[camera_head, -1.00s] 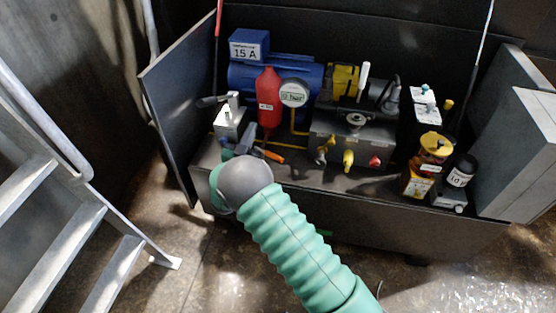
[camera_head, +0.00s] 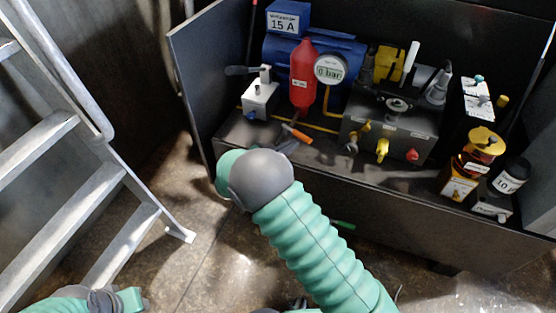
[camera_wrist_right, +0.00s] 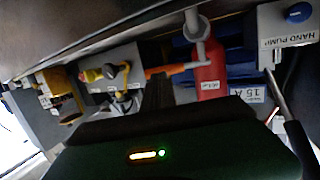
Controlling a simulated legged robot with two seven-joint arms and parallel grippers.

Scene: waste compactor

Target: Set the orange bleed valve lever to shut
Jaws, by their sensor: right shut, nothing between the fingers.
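The orange lever (camera_head: 297,133) lies low in front of the red cylinder, slanting down to the right in the head view. In the right wrist view the orange lever (camera_wrist_right: 165,71) lies nearly level, with a grey shaft at its right end. My right gripper (camera_head: 287,147) is just in front of and below the lever, partly hidden by its own wrist. In the right wrist view its dark fingers (camera_wrist_right: 157,94) appear close together and empty, near the lever; contact cannot be told. Of my left arm (camera_head: 95,300) only a part shows at the bottom left; its gripper cannot be seen.
A red cylinder (camera_head: 303,75) and a gauge (camera_head: 329,68) reading 0 bar stand behind the lever. A hand pump (camera_head: 260,98) is left, a valve block (camera_head: 390,118) with yellow handles and a red knob right. Bottles (camera_head: 460,180) stand far right; metal stairs (camera_head: 80,190) are left.

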